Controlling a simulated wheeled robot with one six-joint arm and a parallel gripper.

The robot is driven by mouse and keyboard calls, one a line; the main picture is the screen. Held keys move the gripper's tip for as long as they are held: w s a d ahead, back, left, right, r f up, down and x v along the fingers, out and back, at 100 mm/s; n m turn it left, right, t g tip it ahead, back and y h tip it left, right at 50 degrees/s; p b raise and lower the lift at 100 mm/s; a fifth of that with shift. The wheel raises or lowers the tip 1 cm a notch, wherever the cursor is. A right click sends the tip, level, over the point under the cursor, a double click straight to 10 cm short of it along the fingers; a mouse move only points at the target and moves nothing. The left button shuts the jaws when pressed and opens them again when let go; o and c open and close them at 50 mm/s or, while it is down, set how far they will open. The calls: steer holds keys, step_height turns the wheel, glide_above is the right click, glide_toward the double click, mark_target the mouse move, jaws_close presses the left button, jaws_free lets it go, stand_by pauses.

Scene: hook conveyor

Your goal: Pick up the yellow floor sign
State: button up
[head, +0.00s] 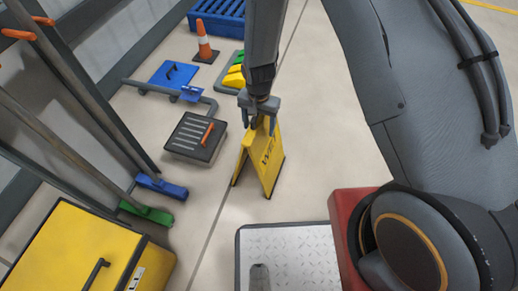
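The yellow floor sign (264,160) stands upright on the floor in the middle of the head view, its two panels spread like a tent, with dark lettering on the front panel. My gripper (259,122) points down right at the top edge of the sign. Its fingers appear to straddle the top of the sign. The fingertips partly overlap the sign, and I cannot tell whether they press on it.
A dark slotted box with an orange handle (195,137) lies left of the sign. Behind are an orange cone (204,43), a blue-topped cart (173,74) and a blue crate (217,18). Brooms and a yellow cabinet (70,250) stand at left. Floor right of the sign is clear.

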jaws_close()
stand_by(0.3)
